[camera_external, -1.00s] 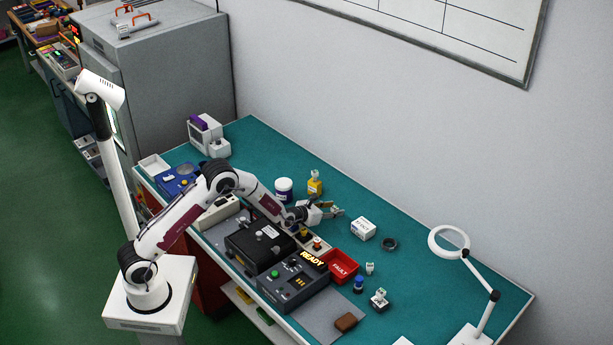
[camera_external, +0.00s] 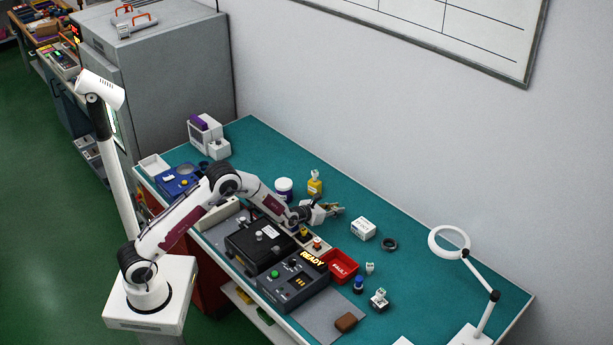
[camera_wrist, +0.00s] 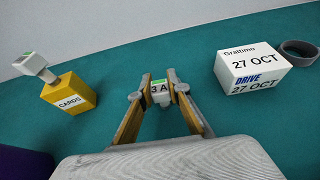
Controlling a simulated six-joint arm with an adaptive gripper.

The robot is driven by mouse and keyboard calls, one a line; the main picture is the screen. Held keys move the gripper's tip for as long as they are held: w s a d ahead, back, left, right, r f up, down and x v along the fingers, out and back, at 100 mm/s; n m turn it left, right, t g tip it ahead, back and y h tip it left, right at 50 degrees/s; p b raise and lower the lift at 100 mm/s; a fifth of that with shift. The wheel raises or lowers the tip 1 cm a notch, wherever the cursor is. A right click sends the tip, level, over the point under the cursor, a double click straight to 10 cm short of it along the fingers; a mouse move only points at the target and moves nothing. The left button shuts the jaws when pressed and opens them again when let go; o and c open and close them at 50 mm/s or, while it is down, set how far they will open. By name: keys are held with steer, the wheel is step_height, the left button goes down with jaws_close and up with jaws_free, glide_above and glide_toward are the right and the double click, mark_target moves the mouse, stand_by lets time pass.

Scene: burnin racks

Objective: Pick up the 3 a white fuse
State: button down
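The white 3 A fuse (camera_wrist: 160,92), with a green top marking and a "3 A" label, shows in the middle of the wrist view. My gripper (camera_wrist: 160,84) has its two fingertips against the left and right sides of it, with no clear gap. In the external view my gripper (camera_external: 338,209) is low over the green bench, and the fuse is too small to make out there.
A yellow CARDS block (camera_wrist: 70,97) stands to the left of my gripper. A white labelled box (camera_wrist: 250,70) and a dark ring (camera_wrist: 299,52) lie to the right. A red FAULT bin (camera_external: 342,267) and a black READY device (camera_external: 294,283) stand nearer the front edge.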

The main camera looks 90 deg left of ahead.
steer(key=shift+r, duration=0.1)
stand_by(0.3)
steer(key=shift+r, duration=4.9)
